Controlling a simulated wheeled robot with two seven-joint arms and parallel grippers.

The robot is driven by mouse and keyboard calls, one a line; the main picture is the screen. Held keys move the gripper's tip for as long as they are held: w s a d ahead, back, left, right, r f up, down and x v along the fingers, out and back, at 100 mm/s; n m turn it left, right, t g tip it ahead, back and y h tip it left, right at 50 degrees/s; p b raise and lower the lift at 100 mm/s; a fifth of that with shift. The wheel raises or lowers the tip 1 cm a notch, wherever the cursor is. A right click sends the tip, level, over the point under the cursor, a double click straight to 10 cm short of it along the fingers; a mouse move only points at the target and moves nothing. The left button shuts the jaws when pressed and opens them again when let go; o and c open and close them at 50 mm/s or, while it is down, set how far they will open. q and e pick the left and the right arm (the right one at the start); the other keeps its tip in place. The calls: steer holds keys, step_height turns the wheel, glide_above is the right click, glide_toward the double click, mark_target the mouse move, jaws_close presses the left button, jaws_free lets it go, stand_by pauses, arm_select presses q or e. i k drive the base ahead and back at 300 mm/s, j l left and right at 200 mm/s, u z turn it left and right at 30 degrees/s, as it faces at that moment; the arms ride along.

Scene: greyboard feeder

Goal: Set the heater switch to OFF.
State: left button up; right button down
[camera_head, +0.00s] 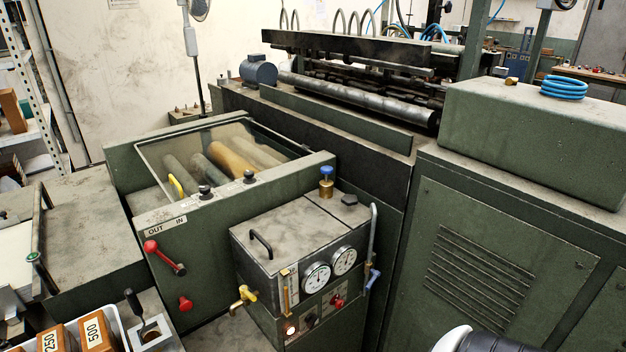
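A green box (280,250) with two round dial gauges (317,277) stands at the lower middle. A small control strip runs along the lower part of its front. On the strip are a lit reddish lamp (291,328), a small dark knob (311,320) and a red knob (338,300). The dark knob may be the heater switch, but the lettering is too small to read, so its setting cannot be told. Neither of my grippers shows. A white and black part of my own arm shows at the bottom edge, right of the box.
A yellow-handled tap (243,296) sticks out at the box's left, and a blue-handled valve (372,279) stands on a pipe at its right. Red levers (165,257) project from the machine front. A louvred green cabinet (480,270) fills the right. A tray with numbered blocks (97,331) is lower left.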

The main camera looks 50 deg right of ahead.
mark_target(310, 320)
steer(key=z, duration=1.5)
